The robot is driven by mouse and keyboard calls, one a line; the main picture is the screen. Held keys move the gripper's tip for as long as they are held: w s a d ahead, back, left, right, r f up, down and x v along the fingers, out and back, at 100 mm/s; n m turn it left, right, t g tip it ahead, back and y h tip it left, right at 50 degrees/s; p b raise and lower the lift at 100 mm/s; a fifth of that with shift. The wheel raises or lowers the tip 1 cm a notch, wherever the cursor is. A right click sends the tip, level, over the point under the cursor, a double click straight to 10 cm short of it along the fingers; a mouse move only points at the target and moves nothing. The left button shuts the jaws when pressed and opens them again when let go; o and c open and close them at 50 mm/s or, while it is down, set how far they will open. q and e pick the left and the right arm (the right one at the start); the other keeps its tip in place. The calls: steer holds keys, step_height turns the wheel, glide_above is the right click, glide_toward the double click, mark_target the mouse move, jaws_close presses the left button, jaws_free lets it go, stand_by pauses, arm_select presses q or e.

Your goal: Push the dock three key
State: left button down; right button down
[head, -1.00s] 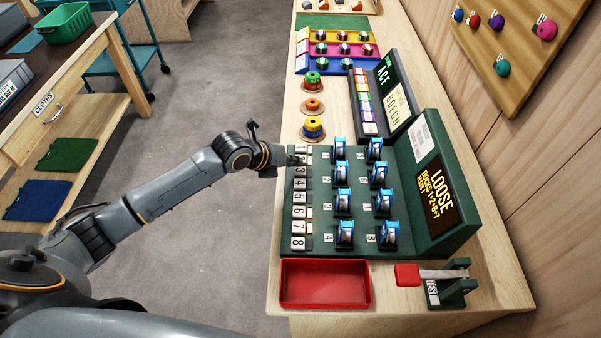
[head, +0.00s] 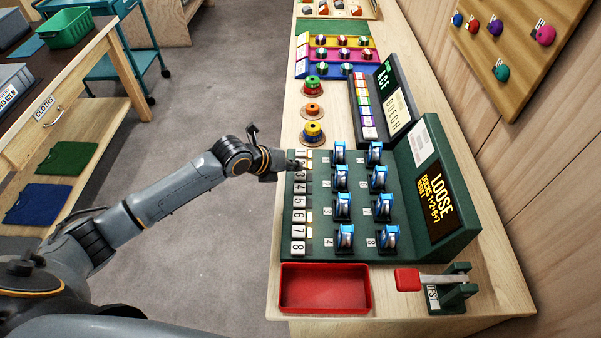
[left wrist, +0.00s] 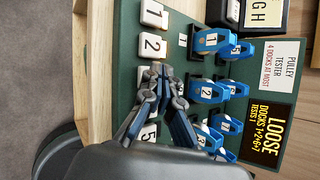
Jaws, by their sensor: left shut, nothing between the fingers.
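The dock three key (head: 300,175) is a white numbered key in the column along the left edge of the green pulley tester (head: 384,253). In the left wrist view the dock three key (left wrist: 146,76) is partly hidden by my fingers. My left gripper (head: 296,164) is shut and empty, its tips low over the upper keys, by keys two and three. In the left wrist view the gripper (left wrist: 164,72) is just below key two (left wrist: 151,46). I cannot tell whether it touches a key. My right gripper is out of view.
Blue pulleys (head: 344,205) stand in docks right of the keys. The display (head: 437,199) reads LOOSE, docks 1+2+6+7, tests 1. A red tray (head: 324,288) and a red-handled lever (head: 408,279) are at the near end. Colored spools (head: 313,133) stand beyond the tester.

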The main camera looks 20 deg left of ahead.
arm_select(q)
steer(key=shift+f, duration=0.1)
steer(key=shift+f+b, duration=0.35)
steer(key=shift+f, duration=0.25)
stand_by(0.6)
steer(key=shift+r, duration=0.15)
steer(key=shift+r+p, duration=0.4)
steer(key=shift+r, duration=0.15)
step_height(320, 180, up, 6)
steer(key=p, duration=0.5)
stand_by(0.5)
